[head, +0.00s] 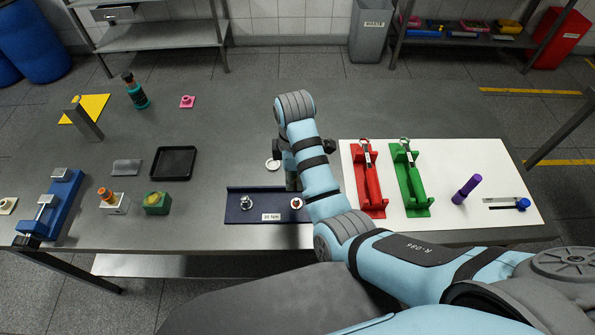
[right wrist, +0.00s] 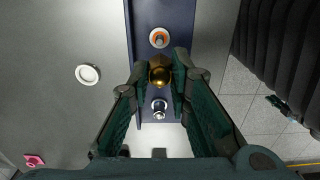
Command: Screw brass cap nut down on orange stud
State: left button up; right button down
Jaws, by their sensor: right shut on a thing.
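The brass cap nut (right wrist: 160,70) is held between the fingertips of my right gripper (right wrist: 159,74) in the right wrist view. A silver stud (right wrist: 159,107) is on the other side of the nut. My left gripper is out of view.
A white ring (head: 272,164) lies behind the plate. Red (head: 369,185) and green (head: 411,185) fixtures and a purple cylinder (head: 466,189) stand on a white mat (head: 500,160) to the right. A black tray (head: 173,163) and small blocks are to the left.

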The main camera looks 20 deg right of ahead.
jog(key=shift+w+d+f, duration=0.1)
jog(key=shift+w+f, duration=0.1)
jog(key=shift+f, duration=0.05)
jog(key=shift+d+f, duration=0.1)
jog(key=shift+f, duration=0.15)
jog(key=f, duration=0.1)
jog(key=f+b, duration=0.2)
jog(key=f, duration=0.1)
jog(key=shift+s, duration=0.35)
jog(key=shift+f, duration=0.35)
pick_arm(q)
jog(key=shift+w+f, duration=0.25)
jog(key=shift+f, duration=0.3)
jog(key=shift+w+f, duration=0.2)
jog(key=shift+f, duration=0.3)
pick_arm(e)
jog(key=shift+w+f, duration=0.2)
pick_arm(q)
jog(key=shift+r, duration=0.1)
pick_arm(e)
jog(key=shift+s+r, duration=0.1)
pick_arm(q)
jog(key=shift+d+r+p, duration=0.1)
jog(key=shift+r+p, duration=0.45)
jog(key=shift+p, duration=0.05)
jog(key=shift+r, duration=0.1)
